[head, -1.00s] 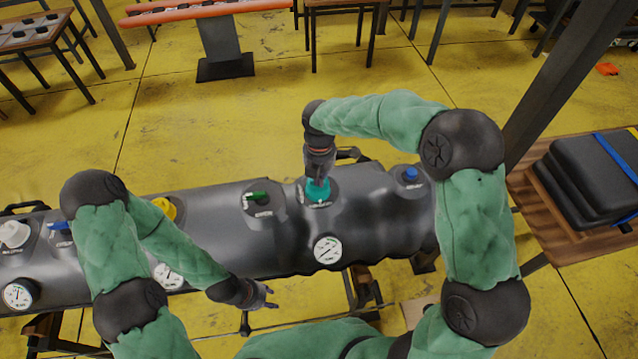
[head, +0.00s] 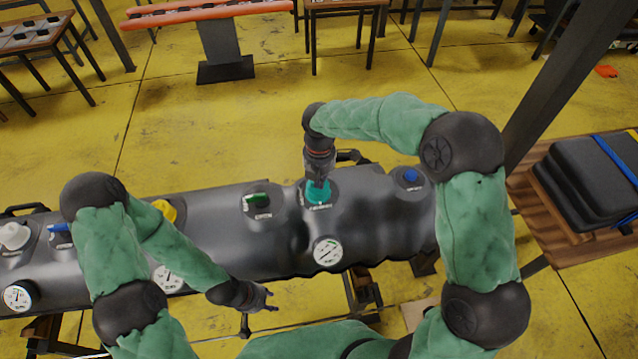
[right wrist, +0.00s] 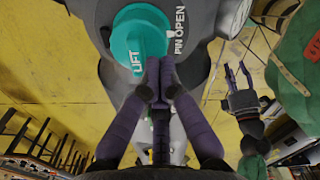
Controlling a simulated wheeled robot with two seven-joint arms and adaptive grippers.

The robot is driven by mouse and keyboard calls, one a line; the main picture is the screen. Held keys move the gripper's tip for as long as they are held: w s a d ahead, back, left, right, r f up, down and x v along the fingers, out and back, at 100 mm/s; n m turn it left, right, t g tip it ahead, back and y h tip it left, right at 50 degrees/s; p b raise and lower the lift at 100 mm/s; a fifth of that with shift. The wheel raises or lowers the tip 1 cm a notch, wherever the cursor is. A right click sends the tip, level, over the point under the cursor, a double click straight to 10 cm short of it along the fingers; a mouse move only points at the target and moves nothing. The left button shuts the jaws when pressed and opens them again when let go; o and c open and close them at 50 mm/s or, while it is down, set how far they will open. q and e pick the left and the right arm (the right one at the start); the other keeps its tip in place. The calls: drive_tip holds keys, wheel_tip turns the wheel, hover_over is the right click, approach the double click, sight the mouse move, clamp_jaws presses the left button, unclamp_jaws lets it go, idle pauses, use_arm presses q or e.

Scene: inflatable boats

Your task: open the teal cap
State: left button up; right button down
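The teal cap (head: 319,193) sits on the top of the grey inflatable tube (head: 225,235), right of the middle. In the right wrist view the teal cap (right wrist: 137,38) is a round disc marked "LIFT", with "PIN OPEN" readable beside it. My right gripper (head: 318,183) points down at the cap from the far side. In the right wrist view its purple fingertips (right wrist: 159,68) are together at the cap's edge; whether they pinch its rim is hidden. My left gripper (head: 270,298) is open and empty at the tube's near side.
A round gauge (head: 327,251) is just in front of the teal cap. A wooden table (head: 555,225) with black cases stands at right.

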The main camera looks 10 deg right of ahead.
sight(319, 191)
drive_tip(key=shift+f, duration=0.15)
drive_tip(key=shift+f+b, duration=0.65)
drive_tip(key=shift+f, duration=0.75)
drive_tip(key=shift+s+f, duration=0.2)
drive_tip(key=shift+w+f, duration=0.1)
drive_tip(key=shift+w, duration=0.15)
drive_tip(key=shift+p, duration=0.3)
